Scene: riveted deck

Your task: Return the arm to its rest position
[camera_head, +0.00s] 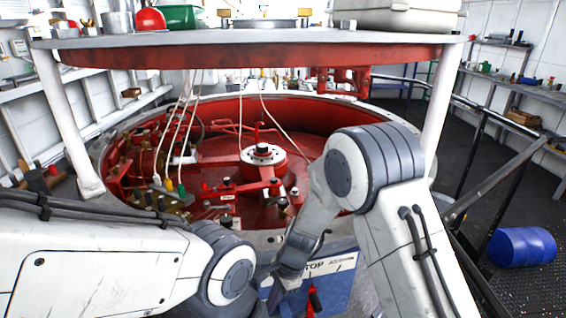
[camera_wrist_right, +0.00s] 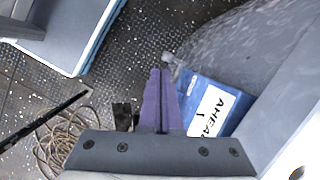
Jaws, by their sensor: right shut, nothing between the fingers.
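My right arm (camera_head: 375,165) bends at its elbow in the middle of the head view and reaches down toward the blue box. My right gripper (camera_head: 285,275) is at the lower centre, in front of the blue box. In the right wrist view its purple fingers (camera_wrist_right: 160,72) are pressed together with nothing between them. My left arm (camera_head: 110,265) comes in from the left and ends at a grey joint at the bottom. My left gripper is out of view.
A round shelf (camera_head: 250,42) spans above the pit. A railing (camera_head: 495,190) and a blue drum (camera_head: 522,247) are at the right. Coiled rope (camera_wrist_right: 62,150) lies on the deck.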

